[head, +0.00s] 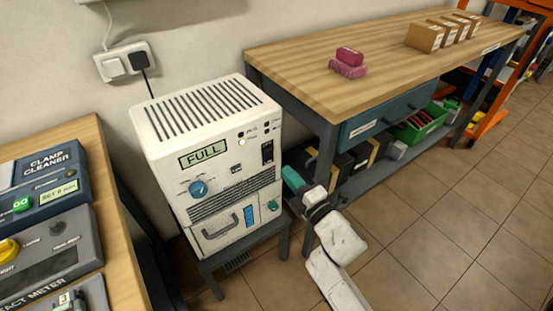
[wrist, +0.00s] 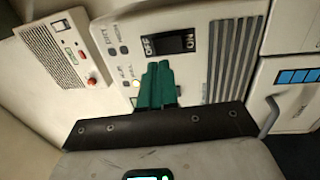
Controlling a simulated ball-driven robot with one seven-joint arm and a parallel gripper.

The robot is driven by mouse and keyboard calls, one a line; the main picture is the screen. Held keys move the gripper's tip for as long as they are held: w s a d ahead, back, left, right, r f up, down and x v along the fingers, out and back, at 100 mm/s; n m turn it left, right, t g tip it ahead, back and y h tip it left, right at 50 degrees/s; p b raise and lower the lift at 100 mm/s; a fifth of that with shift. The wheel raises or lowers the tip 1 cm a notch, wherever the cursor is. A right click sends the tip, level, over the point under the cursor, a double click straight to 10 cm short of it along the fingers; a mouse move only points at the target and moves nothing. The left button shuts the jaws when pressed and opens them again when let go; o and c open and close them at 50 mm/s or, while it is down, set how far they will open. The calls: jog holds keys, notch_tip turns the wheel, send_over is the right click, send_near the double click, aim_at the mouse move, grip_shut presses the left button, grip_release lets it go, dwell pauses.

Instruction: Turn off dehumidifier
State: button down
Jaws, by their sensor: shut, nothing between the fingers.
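The dehumidifier (head: 212,165) is a white box with a slatted top on a dark stand. Its display (head: 203,154) reads FULL. A blue knob (head: 198,188) sits below the display, and a small lamp (head: 241,143) glows. A black rocker switch (head: 267,152) is at the front's upper right; the wrist view shows this switch (wrist: 172,41) with on/off lettering, but I cannot tell which side is pressed. My gripper (head: 290,178) is beside the front's right edge. Its teal fingers (wrist: 158,82) are shut and empty, pointing at the panel near the switch. Contact is unclear.
A wall socket (head: 125,62) with a black plug is behind the dehumidifier. A wooden workbench (head: 300,62) stands to the right, and another table with devices (head: 45,190) to the left. A beige box with a red button (wrist: 66,50) shows in the wrist view. Tiled floor is free at right.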

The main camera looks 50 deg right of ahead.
aim_at(270, 152)
jog(key=x, duration=0.6)
jog(key=shift+w, duration=0.1)
jog(key=shift+w+d+r, duration=0.1)
jog(key=shift+w+r, duration=0.05)
jog(key=shift+w, duration=0.05)
dwell(0.3)
